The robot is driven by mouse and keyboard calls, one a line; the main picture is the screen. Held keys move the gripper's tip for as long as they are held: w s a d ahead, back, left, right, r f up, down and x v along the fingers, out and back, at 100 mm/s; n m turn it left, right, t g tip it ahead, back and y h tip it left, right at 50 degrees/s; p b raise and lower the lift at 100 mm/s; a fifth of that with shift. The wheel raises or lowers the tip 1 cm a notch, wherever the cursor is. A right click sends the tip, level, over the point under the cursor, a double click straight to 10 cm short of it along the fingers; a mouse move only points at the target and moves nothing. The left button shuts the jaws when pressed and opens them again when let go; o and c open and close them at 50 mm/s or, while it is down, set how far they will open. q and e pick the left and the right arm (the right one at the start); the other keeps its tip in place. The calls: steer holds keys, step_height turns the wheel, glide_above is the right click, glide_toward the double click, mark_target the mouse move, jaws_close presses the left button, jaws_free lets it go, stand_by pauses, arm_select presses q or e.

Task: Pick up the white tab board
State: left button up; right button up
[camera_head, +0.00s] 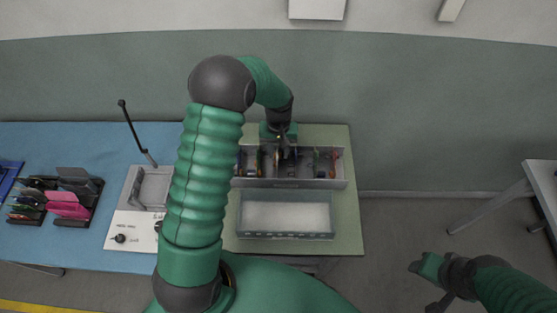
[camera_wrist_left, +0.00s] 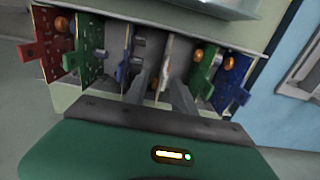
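The white tab board (camera_wrist_left: 164,76) stands upright among other boards in a grey bin (camera_head: 290,184) on the green tabletop. My left gripper (camera_wrist_left: 161,92) reaches down over the bin from the far side, with its two fingers apart around the white board. A gap shows between fingers and board, so it looks open and not closed on it. In the head view the left gripper (camera_head: 281,150) is small and partly hides the boards below it. My right gripper (camera_head: 432,284) is at the lower right, away from the table; its fingers are unclear.
Red (camera_wrist_left: 53,46), green (camera_wrist_left: 86,48) and blue (camera_wrist_left: 123,62) boards stand to one side of the white one; green (camera_wrist_left: 204,75) and blue (camera_wrist_left: 231,84) boards stand on the other. An empty-looking clear-walled bin (camera_head: 285,216) is nearer. A fixture (camera_head: 148,190) and board racks (camera_head: 75,195) sit left.

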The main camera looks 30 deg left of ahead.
arm_select(q)
steer(key=f, duration=0.2)
steer(key=shift+s+d+f, duration=0.15)
steer(key=shift+s+f, duration=0.2)
steer(key=shift+s, duration=0.05)
steer(key=shift+f, duration=0.3)
steer(key=shift+w+a+f, duration=0.2)
steer(key=shift+a+f, duration=0.05)
steer(key=shift+a, duration=0.25)
steer(key=shift+c, duration=1)
steer(key=c, duration=0.5)
steer(key=shift+d+r, duration=0.1)
steer(key=shift+d, duration=0.15)
jaws_close()
arm_select(e)
steer(key=shift+s+a+r, duration=0.2)
steer(key=shift+s+r, duration=0.1)
steer(key=shift+r, duration=0.05)
steer(key=shift+a, duration=0.1)
